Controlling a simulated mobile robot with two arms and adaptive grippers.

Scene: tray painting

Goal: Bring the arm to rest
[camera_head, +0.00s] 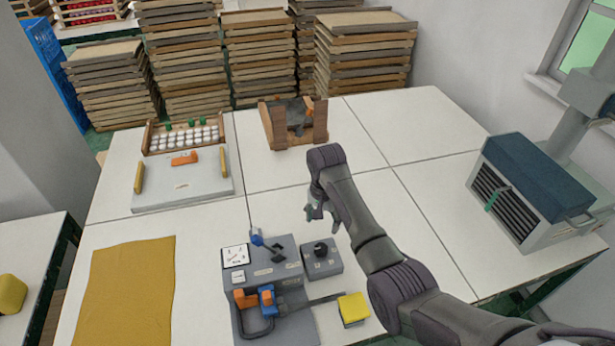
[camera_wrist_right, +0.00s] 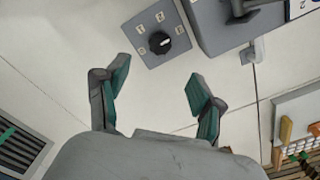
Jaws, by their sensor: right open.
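My right arm reaches in from the lower right in the head view. My right gripper (camera_head: 322,214) hangs over the middle of the white table (camera_head: 420,180), just behind the small grey knob box (camera_head: 329,267). In the right wrist view the right gripper (camera_wrist_right: 158,76) has its two green-padded fingers spread wide, with only table surface between them. Nothing is held. The knob box (camera_wrist_right: 148,45) with its black dial lies beyond the fingertips there. My left gripper is not in view.
A grey station (camera_head: 263,284) with gauges and orange and blue clamps stands at the front, near a yellow block (camera_head: 353,309). A slatted blue-topped unit (camera_head: 548,165) stands right. A grey board (camera_head: 205,180) and wooden rack (camera_head: 278,130) are behind. The table's right middle is clear.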

